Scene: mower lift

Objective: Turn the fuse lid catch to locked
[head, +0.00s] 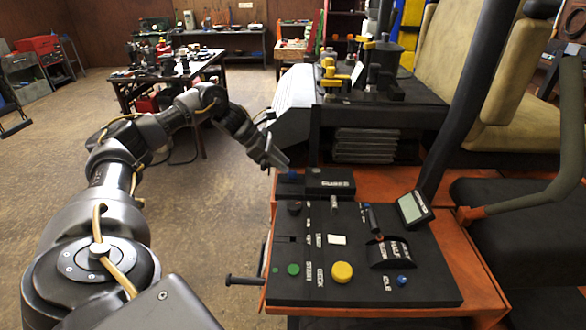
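The fuse box lid (330,181) is a small black block with white lettering at the back of the mower's dark control panel (375,285). A small blue part (292,175), which looks like the lid's catch, sits just left of the lid. Its turn position is too small to tell. My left gripper (280,161) is just above and behind the blue part, with its tips pointing down to the right. I cannot tell whether it touches the part or how far its fingers are apart. My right gripper is not in view.
The panel also carries a yellow button (341,272), a green button (293,269), a blue knob (402,280) and a small display (414,207). A dark post (470,95) rises to the right, beside the seat (525,235). Open floor lies to the left.

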